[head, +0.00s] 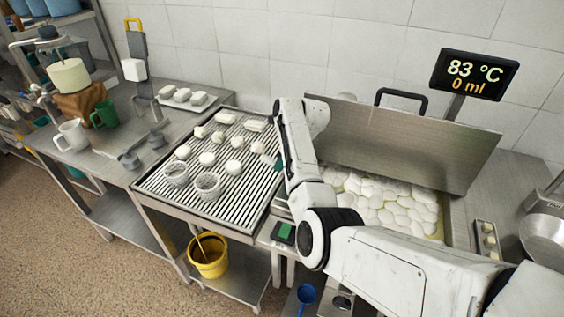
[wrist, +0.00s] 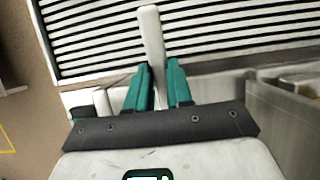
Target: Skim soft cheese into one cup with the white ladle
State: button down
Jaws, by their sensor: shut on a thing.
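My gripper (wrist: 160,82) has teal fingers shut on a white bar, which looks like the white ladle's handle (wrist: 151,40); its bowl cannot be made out. In the head view my gripper (head: 269,160) is partly hidden by my arm, over the right side of the slatted drain rack (head: 222,200). Soft white cheese curds (head: 385,205) fill the vat at right, partly hidden behind my arm.
Several white cheese pieces (head: 207,159) lie on the rack. A metal panel (head: 400,140) stands upright behind the vat. A display (head: 474,76) reads 83 °C and 0 ml. A yellow bucket (head: 209,262) sits on the lower shelf.

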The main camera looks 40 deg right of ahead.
dwell(0.3)
jog(key=shift+g, duration=0.4)
notch_tip(320, 180, up, 5)
jog(key=p, duration=0.4)
jog(key=shift+r, duration=0.2)
notch_tip(320, 180, up, 10)
jog(key=g, duration=0.1)
jog(key=shift+h, duration=0.4)
dwell(0.4)
